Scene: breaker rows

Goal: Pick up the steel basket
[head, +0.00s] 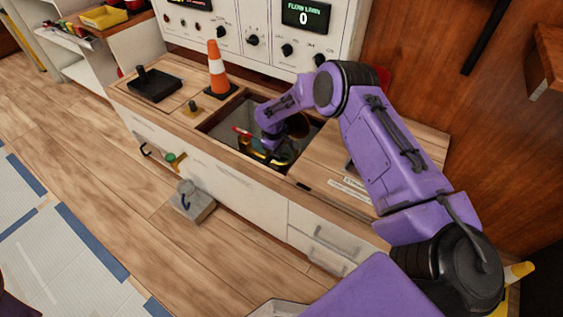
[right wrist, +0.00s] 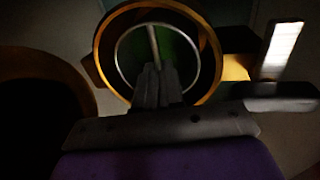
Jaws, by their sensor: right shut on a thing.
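My right gripper (head: 268,145) reaches down into the open recess in the wooden counter. In the right wrist view its fingers (right wrist: 156,84) are close together at a thin pale bar. The bar crosses a round steel ring, which I take to be the steel basket (right wrist: 118,48). The ring sits inside a larger orange-yellow rim (right wrist: 101,40), with dark green inside. The fingers hide where they meet the bar. In the head view my arm largely hides the basket. My left gripper is in neither view.
The recess (head: 228,128) has wooden edges close around my right gripper. An orange-and-white cone (head: 216,70) and a black block with a handle (head: 154,83) stand to its left. A white control panel (head: 265,28) rises behind. A grey block (head: 191,203) is on the floor.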

